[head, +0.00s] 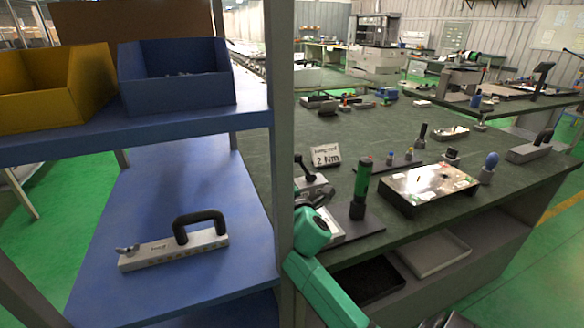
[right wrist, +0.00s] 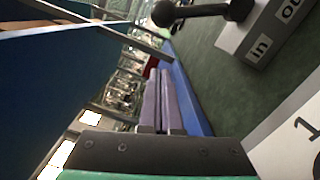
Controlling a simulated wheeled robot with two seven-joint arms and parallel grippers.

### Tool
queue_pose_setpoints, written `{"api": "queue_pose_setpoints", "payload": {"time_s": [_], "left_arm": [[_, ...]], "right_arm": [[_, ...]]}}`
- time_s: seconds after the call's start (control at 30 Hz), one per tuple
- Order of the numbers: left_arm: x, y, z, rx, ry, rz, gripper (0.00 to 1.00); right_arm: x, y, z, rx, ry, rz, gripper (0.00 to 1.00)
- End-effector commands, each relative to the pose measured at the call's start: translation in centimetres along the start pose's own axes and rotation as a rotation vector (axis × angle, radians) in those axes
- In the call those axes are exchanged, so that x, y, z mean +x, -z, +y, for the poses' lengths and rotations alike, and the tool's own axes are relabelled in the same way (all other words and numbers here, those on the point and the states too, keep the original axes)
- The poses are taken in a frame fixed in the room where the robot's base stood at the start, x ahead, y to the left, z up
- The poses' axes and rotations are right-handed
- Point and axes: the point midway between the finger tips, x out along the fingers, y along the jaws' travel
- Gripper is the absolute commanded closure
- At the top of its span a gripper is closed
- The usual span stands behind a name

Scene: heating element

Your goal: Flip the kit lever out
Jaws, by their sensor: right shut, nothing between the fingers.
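The kit lever shows in the right wrist view as a black rod with a round knob (right wrist: 238,10), on a light grey block (right wrist: 262,35) marked "in" and "out". The lever lies along the "in" end, its other rounded end toward the left. In the head view the block (head: 312,187) and its black lever (head: 303,168) are at the table's near left edge, partly hidden by the shelf post and my right arm. My right gripper (right wrist: 163,78) is shut and empty, its purple fingers left of and below the block, apart from the lever. My left gripper is not in view.
A shelf post (head: 281,130) stands close left of my right arm. The blue shelf (head: 90,275) holds a grey block with a black handle (head: 185,242). A green-and-black upright tool (head: 361,188) and a "2 Nm" sign (head: 326,156) are near the lever. A white plate (right wrist: 295,135) is close right.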

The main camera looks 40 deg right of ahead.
Motion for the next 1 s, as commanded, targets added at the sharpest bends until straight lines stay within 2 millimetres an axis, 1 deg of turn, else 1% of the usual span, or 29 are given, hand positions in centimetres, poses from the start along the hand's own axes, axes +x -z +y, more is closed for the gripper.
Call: {"api": "queue_pose_setpoints", "payload": {"time_s": [0.03, 0.07, 0.1, 0.2, 0.3, 0.67, 0.77, 0.83, 0.9, 1.0], "left_arm": [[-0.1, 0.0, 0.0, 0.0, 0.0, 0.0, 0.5], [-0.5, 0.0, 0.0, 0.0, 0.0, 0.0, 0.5], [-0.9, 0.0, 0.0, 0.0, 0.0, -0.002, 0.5], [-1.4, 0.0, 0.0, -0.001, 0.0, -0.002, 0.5], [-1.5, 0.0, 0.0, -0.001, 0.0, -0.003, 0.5], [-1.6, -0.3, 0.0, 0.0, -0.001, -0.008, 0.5], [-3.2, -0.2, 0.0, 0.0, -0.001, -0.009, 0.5], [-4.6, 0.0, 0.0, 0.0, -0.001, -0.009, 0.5], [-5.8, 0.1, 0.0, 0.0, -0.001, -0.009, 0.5], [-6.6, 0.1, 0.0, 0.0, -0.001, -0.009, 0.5]], "right_arm": [[1.1, -0.1, 0.2, 0.0, -0.002, -0.001, 1.0], [1.4, -0.6, 0.3, -0.002, 0.0, -0.002, 1.0], [1.4, -1.4, 0.3, -0.003, 0.001, -0.001, 1.0], [1.7, -2.9, 0.3, -0.001, 0.001, 0.001, 1.0], [1.9, -3.6, 0.1, -0.001, 0.001, 0.001, 1.0], [2.0, -3.9, 0.1, 0.008, 0.001, 0.001, 1.0], [2.0, -4.9, 1.0, 0.082, 0.006, 0.0, 1.0], [2.0, -5.9, 1.7, 0.178, 0.01, 0.0, 1.0], [2.1, -6.8, 1.9, 0.278, 0.016, -0.001, 1.0], [2.1, -7.7, 1.7, 0.38, 0.022, 0.0, 1.0]]}}
